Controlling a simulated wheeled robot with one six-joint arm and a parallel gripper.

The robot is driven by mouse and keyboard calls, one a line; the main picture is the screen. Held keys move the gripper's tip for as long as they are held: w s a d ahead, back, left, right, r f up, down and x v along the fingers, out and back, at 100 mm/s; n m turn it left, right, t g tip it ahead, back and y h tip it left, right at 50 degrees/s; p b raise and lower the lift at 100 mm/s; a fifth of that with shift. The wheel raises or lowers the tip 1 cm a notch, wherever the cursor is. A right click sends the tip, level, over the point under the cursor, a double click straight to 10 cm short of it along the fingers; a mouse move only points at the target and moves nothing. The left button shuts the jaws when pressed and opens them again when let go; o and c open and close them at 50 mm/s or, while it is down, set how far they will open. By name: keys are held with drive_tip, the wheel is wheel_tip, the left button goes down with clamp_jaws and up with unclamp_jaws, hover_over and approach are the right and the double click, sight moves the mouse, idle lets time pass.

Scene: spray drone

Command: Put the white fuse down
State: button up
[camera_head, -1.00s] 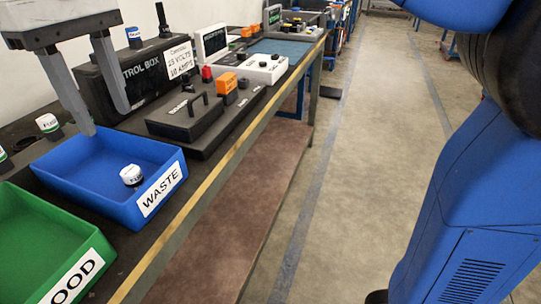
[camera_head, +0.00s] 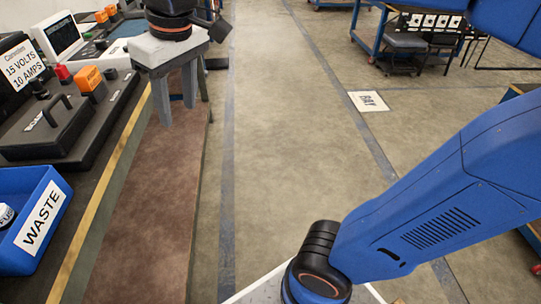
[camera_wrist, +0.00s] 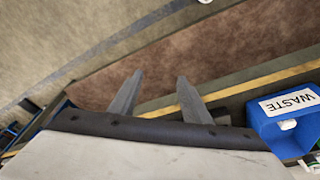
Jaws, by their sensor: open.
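The white fuse (camera_head: 6,214) lies in the blue bin marked WASTE (camera_head: 62,220), at the left edge of the head view, partly cut off by the frame. The wrist view also shows the fuse (camera_wrist: 288,125) inside the WASTE bin (camera_wrist: 262,122) at the right. My gripper (camera_head: 177,113) is open and empty, its two fingers pointing down beyond the bench's front edge, apart from the bin. In the wrist view the open fingers (camera_wrist: 158,95) have nothing between them.
A black box with a handle (camera_head: 50,125), an orange block (camera_head: 88,78) and a monitor (camera_head: 57,35) stand on the bench. The bench edge (camera_head: 100,205) has a yellow stripe. The floor (camera_head: 290,130) to the right is clear, with a floor sign (camera_head: 368,101) farther off.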

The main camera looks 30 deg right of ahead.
drive_tip(key=s+d+f+m+t, duration=0.1)
drive_tip(key=s+d+f, duration=0.3)
drive_tip(key=d+f, duration=0.4)
drive_tip(key=s+d+f+m+t+h, duration=0.1)
drive_tip(key=s+d+f+m, duration=0.3)
drive_tip(key=d+f, duration=0.4)
drive_tip(key=shift+s+d+f+m+t, duration=0.2)
drive_tip(key=shift+s+d+m+t, duration=0.1)
drive_tip(key=shift+s+d, duration=0.4)
drive_tip(key=shift+c, duration=0.5)
